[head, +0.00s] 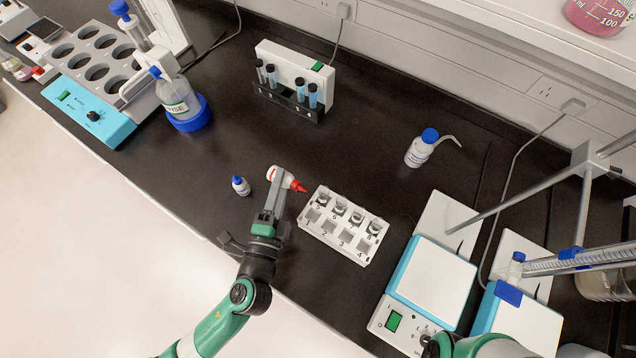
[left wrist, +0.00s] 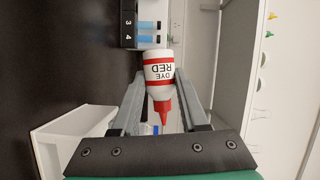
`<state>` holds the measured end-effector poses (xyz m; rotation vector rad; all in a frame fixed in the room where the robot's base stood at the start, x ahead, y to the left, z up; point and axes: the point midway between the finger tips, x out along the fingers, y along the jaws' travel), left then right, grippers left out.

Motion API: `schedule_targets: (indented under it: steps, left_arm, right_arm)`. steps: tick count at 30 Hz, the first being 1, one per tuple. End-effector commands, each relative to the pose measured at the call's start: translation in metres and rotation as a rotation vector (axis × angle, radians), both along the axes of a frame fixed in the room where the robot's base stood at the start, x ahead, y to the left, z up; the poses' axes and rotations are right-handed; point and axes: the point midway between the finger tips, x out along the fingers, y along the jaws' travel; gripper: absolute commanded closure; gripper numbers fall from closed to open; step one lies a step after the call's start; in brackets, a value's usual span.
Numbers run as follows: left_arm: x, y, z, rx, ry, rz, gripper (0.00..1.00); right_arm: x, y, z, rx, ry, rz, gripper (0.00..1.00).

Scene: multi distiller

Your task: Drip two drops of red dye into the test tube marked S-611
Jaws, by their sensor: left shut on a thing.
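My left gripper (head: 273,184) is shut on the red dye bottle (head: 282,176), a white bottle with a red nozzle. The bottle is tipped over, its nozzle toward the rack on the right in the head view. In the left wrist view the bottle (left wrist: 158,70) reads "DYE RED" between the two fingers. I cannot read a mark S-611 on any tube. My right gripper is not in view.
A small blue-capped bottle (head: 240,185) stands left of the gripper. A white rack (head: 296,78) with dark-capped blue tubes is at the back. A wash bottle (head: 420,150) and a hotplate stirrer (head: 432,282) are to the right.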

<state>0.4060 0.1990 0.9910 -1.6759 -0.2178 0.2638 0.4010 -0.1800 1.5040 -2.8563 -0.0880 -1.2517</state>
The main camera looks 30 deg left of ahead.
Motion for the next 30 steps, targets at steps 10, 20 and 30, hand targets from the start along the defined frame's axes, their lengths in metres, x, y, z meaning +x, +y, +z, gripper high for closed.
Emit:
schedule_targets:
  steps: [10, 20, 30]
  left_arm:
    - [0.006, -0.006, -0.004, 0.039, -0.012, -0.002, 0.88]
    - [0.028, -0.027, -0.002, 0.207, -0.057, 0.001, 0.88]
    - [0.029, -0.027, 0.000, 0.245, -0.067, 0.001, 0.88]
  right_arm:
    - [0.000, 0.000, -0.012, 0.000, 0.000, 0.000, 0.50]
    - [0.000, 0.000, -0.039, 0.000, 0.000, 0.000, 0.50]
    - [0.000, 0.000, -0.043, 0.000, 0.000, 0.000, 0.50]
